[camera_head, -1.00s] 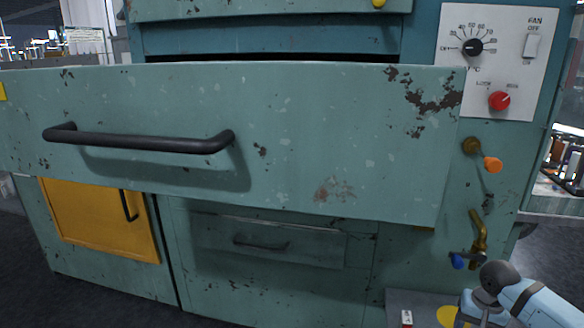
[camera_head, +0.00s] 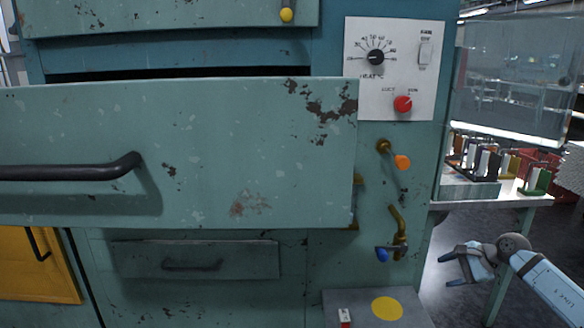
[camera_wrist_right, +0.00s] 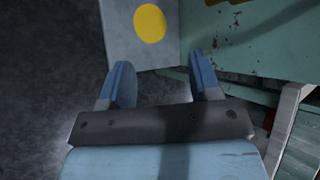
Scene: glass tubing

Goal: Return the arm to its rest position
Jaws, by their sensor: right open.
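My right arm (camera_head: 548,281) comes in at the lower right of the head view. Its gripper (camera_head: 447,271) is open and empty, out to the right of the green cabinet and apart from it. In the right wrist view the two blue fingers of the gripper (camera_wrist_right: 166,84) stand wide apart with nothing between them. My left gripper is not in view.
A large green drawer front (camera_head: 230,150) with a black handle (camera_head: 75,170) juts out from the cabinet. A control panel (camera_head: 390,70), orange (camera_head: 403,162) and blue (camera_head: 382,255) valve knobs, and a grey box (camera_head: 350,312) are nearby. A table (camera_head: 510,195) with racks stands right.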

